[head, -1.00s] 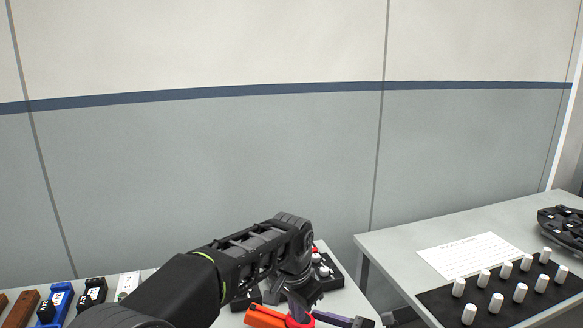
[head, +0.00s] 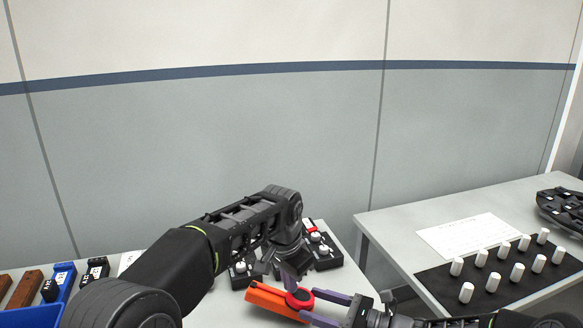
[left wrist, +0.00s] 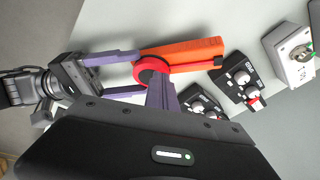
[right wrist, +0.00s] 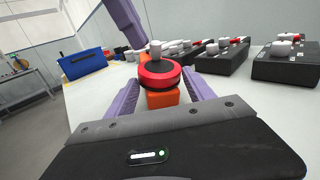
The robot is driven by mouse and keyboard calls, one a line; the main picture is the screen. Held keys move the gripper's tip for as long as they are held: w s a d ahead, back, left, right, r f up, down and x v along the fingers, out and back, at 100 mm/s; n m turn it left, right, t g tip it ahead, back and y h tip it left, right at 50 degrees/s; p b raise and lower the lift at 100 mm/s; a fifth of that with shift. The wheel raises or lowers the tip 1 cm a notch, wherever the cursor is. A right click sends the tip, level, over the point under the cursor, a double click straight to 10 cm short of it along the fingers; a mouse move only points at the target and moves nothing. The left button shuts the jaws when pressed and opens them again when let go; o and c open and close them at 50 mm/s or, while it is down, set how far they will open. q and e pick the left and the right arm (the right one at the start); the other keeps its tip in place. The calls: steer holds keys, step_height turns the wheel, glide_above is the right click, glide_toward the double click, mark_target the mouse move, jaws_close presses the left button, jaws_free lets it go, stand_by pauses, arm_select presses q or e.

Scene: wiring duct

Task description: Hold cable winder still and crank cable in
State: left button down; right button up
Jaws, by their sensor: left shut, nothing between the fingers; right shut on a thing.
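The cable winder has an orange body (head: 272,298) and a red-rimmed round drum (head: 300,298) with a dark top. It lies at the front of the table, and its grey crank knob (right wrist: 155,48) stands up on the drum in the right wrist view. My right gripper (head: 316,307) comes from the right and is shut on the winder, its purple fingers on either side of the drum end. My left gripper (head: 291,276) is shut and empty, pointing down at the drum. In the right wrist view its finger is above and left of the knob.
Black control boxes (head: 322,248) with white knobs stand just behind the winder. A blue bin (head: 35,316) and several small devices are at the left. A separate table at the right holds a paper sheet (head: 470,235) and a black mat (head: 530,292) with white pegs.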

mark_target(294, 297)
arm_select(q)
steer(key=shift+a, duration=0.1)
stand_by(0.4)
steer(key=shift+s+a+r, duration=0.15)
steer(key=shift+a, duration=0.15)
step_height(294, 297, up, 6)
steer(key=d, duration=0.1)
steer(key=shift+w+d, duration=0.35)
steer(key=shift+w, duration=0.05)
stand_by(0.4)
